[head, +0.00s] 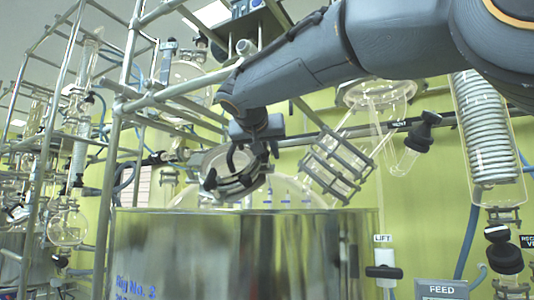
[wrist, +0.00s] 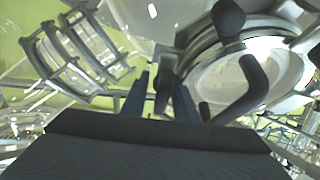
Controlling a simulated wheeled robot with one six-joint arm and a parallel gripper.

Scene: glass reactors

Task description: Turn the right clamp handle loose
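My gripper (head: 258,143) is at the metal clamp (head: 240,183) on the vessel lid in the head view. The clamp is a dark curved band with black handles around a round glass port. In the wrist view the fingers of my gripper (wrist: 162,92) stand apart, with a dark upright part (wrist: 165,82) of the clamp between them. Whether they touch it I cannot tell. The clamp band (wrist: 213,48) curves to the right, with a bent black handle (wrist: 243,92) and a rounded black handle (wrist: 229,18). Which handle is the right one is unclear.
A large shiny steel vessel (head: 240,255) stands below. A caged glass cylinder (head: 338,168) is close to the right of my gripper; the cage shows at upper left in the wrist view (wrist: 80,52). Metal frame rods (head: 127,130) stand at left. A glass coil column (head: 487,130) hangs right.

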